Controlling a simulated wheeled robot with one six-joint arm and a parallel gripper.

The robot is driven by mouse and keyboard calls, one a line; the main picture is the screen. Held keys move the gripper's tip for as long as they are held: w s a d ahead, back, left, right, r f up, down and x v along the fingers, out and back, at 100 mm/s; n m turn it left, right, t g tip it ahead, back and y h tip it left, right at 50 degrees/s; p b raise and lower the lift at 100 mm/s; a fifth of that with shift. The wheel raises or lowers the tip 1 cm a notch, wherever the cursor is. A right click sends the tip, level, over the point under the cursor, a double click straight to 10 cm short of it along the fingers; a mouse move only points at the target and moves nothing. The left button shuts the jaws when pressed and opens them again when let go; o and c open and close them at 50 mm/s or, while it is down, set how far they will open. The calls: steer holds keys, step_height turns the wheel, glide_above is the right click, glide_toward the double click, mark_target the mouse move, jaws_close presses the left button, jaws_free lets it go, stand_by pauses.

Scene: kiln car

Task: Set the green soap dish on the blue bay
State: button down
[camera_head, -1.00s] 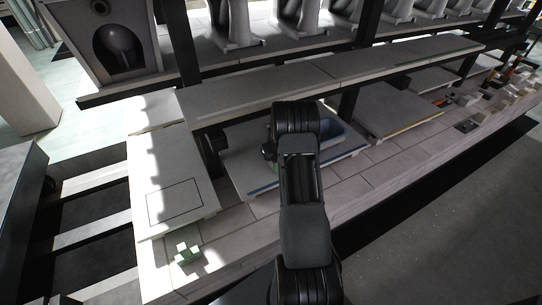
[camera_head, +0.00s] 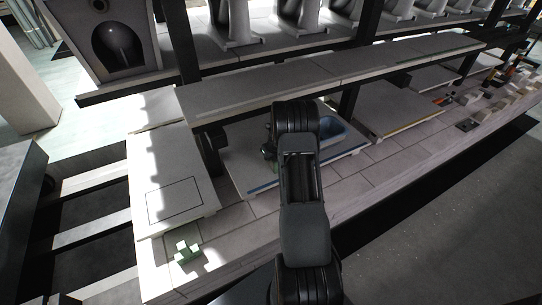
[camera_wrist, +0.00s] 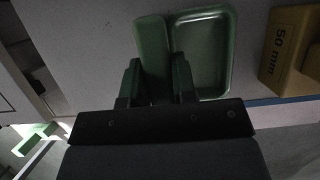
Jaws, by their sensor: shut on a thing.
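The green soap dish (camera_wrist: 203,52) shows in the wrist view as a shallow tray with a raised rim, with a long green bar along its left side. My gripper (camera_wrist: 156,76) is shut on that bar, one finger on each side. In the head view my arm hides most of the gripper and dish; only a bit of green (camera_head: 268,152) shows. They are over the pale slab with a blue strip along its front edge (camera_head: 264,187), which looks like the blue bay. I cannot tell whether the dish touches the slab.
A yellow block marked 50 mm (camera_wrist: 291,48) stands right of the dish. A blue basin-like piece (camera_head: 331,131) sits on the same slab. A pale green cross-shaped piece (camera_head: 185,252) lies at the front left. A dark post (camera_head: 214,140) and a shelf (camera_head: 330,80) stand close behind.

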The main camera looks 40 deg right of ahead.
steer(key=c, duration=0.8)
jaws_free()
steer(key=shift+c, duration=0.2)
steer(key=shift+r, duration=0.15)
